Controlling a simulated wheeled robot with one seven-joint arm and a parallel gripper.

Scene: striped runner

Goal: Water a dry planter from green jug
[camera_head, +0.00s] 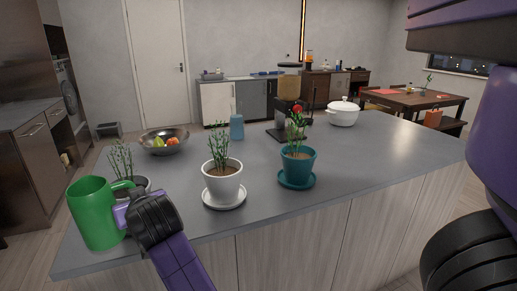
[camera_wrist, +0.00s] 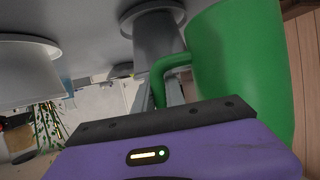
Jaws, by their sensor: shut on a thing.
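My gripper (camera_head: 130,208) is shut on the handle of the green jug (camera_head: 90,215) at the left front of the counter. The jug stands nearly upright; I cannot tell whether its base touches the counter. In the wrist view the green jug (camera_wrist: 238,60) fills the upper right. A dark grey planter (camera_head: 140,183) with a thin plant is just behind the jug, partly hidden by it. A white planter (camera_head: 222,184) with a leafy plant stands on a white saucer right of my gripper.
The grey counter (camera_head: 375,160) has free room on its right. A fruit bowl (camera_head: 164,141), a blue bottle (camera_head: 237,127), a coffee machine (camera_head: 287,120) and a white pot (camera_head: 343,112) stand along its back.

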